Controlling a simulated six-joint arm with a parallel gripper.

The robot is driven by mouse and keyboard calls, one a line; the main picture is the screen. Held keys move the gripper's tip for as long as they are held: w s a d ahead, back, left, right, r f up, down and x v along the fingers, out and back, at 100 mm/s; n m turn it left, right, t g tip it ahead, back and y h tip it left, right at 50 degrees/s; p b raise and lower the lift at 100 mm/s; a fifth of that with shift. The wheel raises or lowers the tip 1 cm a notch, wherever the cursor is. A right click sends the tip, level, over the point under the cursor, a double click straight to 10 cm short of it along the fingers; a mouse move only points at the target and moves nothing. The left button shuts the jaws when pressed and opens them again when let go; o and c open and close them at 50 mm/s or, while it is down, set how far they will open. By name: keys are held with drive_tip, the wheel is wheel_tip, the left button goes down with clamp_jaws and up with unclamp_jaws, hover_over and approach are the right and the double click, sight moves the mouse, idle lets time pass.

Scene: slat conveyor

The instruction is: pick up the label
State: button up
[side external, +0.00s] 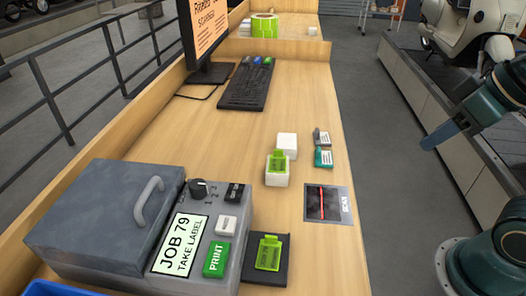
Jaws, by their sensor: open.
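A yellow-green label (268,253) lies on a small black tray (267,278) at the front of the grey printer. Dark print on it is too small to read. The printer (105,215) has a display (180,244) reading "JOB 79 TAKE LABEL" and a green PRINT button (216,258). A second green label-like piece (277,160) sits at a white block (277,178) further back. My gripper (432,142) is at the right, over the aisle side beyond the bench's right edge, well apart from the label. It is open and empty; one blue finger shows clearly.
A scan pad (328,204) with a red line lies at the bench's right edge. A conveyor (430,110) carrying a scooter runs along the right.

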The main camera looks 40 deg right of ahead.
drive_tip(key=m+g, duration=0.6)
drive_tip(key=m, duration=0.3)
hover_over(271, 236)
drive_tip(key=shift+f, duration=0.4)
drive_tip(key=shift+f, duration=4.3)
drive_tip(key=shift+f, duration=2.6)
